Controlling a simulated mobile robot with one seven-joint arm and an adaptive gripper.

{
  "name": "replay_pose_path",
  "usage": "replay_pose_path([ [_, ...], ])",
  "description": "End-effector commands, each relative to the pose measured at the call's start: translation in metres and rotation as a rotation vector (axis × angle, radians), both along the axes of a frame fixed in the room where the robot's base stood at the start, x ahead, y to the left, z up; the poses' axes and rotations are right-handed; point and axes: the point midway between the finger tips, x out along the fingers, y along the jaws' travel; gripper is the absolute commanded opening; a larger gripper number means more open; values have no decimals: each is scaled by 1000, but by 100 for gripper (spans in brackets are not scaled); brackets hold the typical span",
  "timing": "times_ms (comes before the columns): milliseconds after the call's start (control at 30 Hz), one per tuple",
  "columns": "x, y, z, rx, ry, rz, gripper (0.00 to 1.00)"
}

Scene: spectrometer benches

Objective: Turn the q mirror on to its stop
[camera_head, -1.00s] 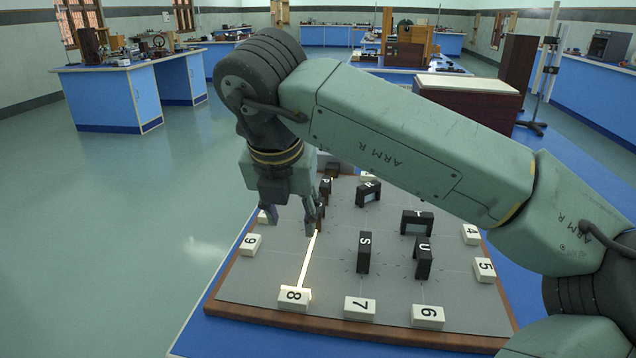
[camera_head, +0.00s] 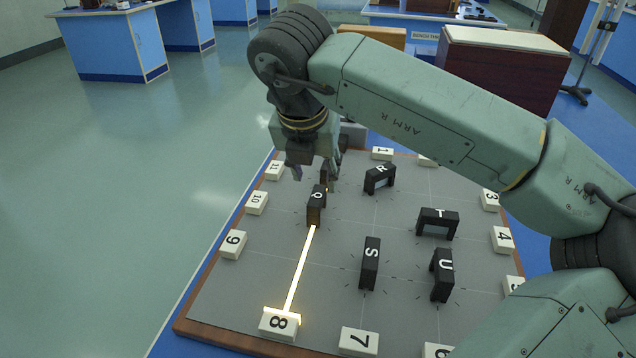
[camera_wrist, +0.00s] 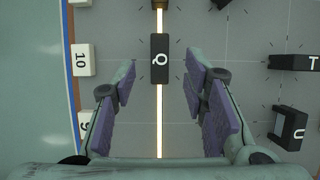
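The q mirror (camera_head: 316,205) is a black upright block with a white Q on top, standing on the grey board (camera_head: 335,285). A bright beam (camera_head: 300,270) runs between the block marked 8 and the q mirror. In the wrist view the q mirror (camera_wrist: 159,58) lies lengthwise along the beam, and the beam shows at both its ends. My gripper (camera_head: 318,170) is open and empty, just beyond the q mirror in the head view. In the wrist view my gripper (camera_wrist: 160,90) has its fingers apart, either side of the beam, near the q mirror's lower end. Their height above the board is unclear.
Other black mirrors stand to the right: R (camera_head: 380,179), S (camera_head: 370,263), T (camera_head: 437,223) and U (camera_head: 442,274). White numbered blocks line the edges, such as 8 (camera_head: 279,323) and 10 (camera_head: 257,203). A dark block behind Q is mostly hidden by my gripper.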

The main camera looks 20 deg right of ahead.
Motion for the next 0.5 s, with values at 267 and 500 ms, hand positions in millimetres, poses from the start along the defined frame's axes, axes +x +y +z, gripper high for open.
replay_pose_path([
  [267, 15, -9, -43, 3, 2, 2, 40],
  [500, 20, -13, -57, 1, -2, 2, 40],
])
